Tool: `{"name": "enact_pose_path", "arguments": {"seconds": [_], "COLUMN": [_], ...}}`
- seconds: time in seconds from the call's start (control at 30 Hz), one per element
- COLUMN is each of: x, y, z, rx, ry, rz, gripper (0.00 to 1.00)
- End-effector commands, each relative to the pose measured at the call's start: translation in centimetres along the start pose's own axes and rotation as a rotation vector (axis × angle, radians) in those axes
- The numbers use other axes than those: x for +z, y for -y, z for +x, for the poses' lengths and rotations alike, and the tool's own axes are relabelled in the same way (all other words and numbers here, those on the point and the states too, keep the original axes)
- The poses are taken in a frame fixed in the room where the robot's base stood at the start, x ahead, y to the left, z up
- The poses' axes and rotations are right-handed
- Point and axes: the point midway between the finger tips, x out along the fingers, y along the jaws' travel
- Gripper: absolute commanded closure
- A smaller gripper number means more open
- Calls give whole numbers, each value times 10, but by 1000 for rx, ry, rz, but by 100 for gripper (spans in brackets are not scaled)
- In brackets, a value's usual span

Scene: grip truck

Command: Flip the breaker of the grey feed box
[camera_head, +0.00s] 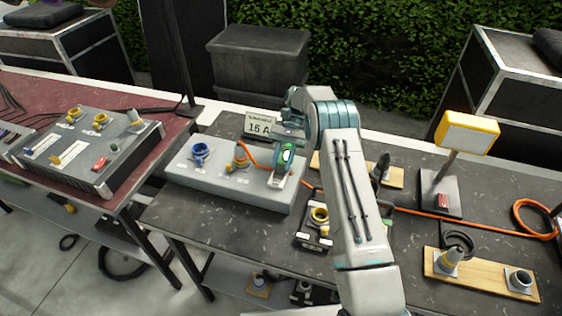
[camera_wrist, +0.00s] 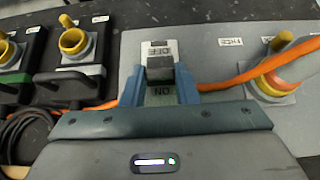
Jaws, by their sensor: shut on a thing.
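The grey feed box (camera_head: 215,178) lies on the dark table left of my arm. It carries a blue socket (camera_head: 200,154), an orange-and-yellow connector (camera_head: 240,157) with an orange cable, and a breaker (camera_head: 279,181) at its right end. My gripper (camera_head: 287,150) is over the breaker. In the wrist view my gripper (camera_wrist: 161,88) has its two blue fingers on either side of the black breaker lever (camera_wrist: 160,68), shut on it. Which way the lever is set is hard to tell.
A 15 A sign (camera_head: 260,126) stands behind the box. The orange cable (camera_head: 420,213) crosses the table toward a yellow work lamp (camera_head: 467,133). Another grey box (camera_head: 90,150) is on the left red table.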

Motion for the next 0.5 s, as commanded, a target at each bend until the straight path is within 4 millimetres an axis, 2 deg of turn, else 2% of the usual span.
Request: {"name": "enact_pose_path", "arguments": {"seconds": [0.5], "x": [0], "y": [1], "z": [-2], "rx": [-2], "ry": [34], "rz": [-2], "gripper": [96]}}
